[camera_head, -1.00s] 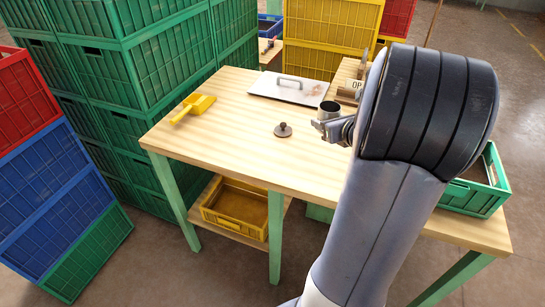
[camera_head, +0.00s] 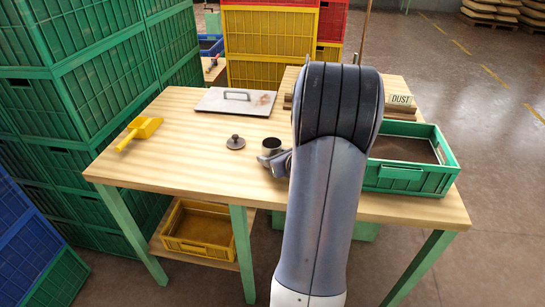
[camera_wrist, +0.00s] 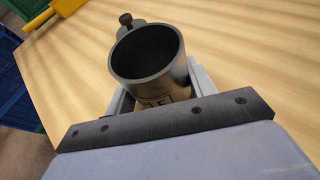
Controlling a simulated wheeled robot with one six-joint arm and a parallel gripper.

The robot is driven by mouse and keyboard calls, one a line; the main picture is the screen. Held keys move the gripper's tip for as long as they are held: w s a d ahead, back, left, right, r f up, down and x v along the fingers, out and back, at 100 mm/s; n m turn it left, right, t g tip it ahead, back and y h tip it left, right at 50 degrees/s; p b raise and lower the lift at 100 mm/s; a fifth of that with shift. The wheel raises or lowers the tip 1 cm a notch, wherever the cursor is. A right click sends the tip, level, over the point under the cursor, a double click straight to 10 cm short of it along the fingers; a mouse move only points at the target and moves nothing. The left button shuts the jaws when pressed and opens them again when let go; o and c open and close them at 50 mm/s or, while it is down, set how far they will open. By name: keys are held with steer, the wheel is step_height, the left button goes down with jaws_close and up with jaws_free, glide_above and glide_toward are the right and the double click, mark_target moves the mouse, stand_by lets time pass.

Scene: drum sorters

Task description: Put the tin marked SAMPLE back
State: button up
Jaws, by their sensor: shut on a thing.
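A small open metal tin (camera_head: 271,147) is in my gripper (camera_head: 273,160), just left of my arm in the head view. In the wrist view the tin (camera_wrist: 150,62) stands between the two fingers of my gripper (camera_wrist: 152,92), mouth toward the camera. Its inside looks dark. Part of a label shows low on its side, with only the last letters readable. My gripper is shut on it. Whether the tin touches the table cannot be told. A round dark lid with a knob (camera_head: 235,142) lies on the wooden table (camera_head: 180,160) left of the tin.
A yellow scoop (camera_head: 140,130) and a metal plate with a handle (camera_head: 236,101) lie on the table. A green crate (camera_head: 410,180) stands at its right end, behind it a block marked DUST (camera_head: 400,99). Green crate stacks (camera_head: 90,60) stand at left. A yellow crate (camera_head: 200,230) sits underneath.

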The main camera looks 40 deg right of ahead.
steer(key=shift+f, duration=0.2)
steer(key=o, duration=1)
steer(key=shift+r, duration=0.1)
steer(key=shift+r, duration=0.1)
steer(key=shift+r, duration=0.2)
steer(key=p+v, duration=0.1)
steer(key=v, duration=1.1)
steer(key=shift+f, duration=0.15)
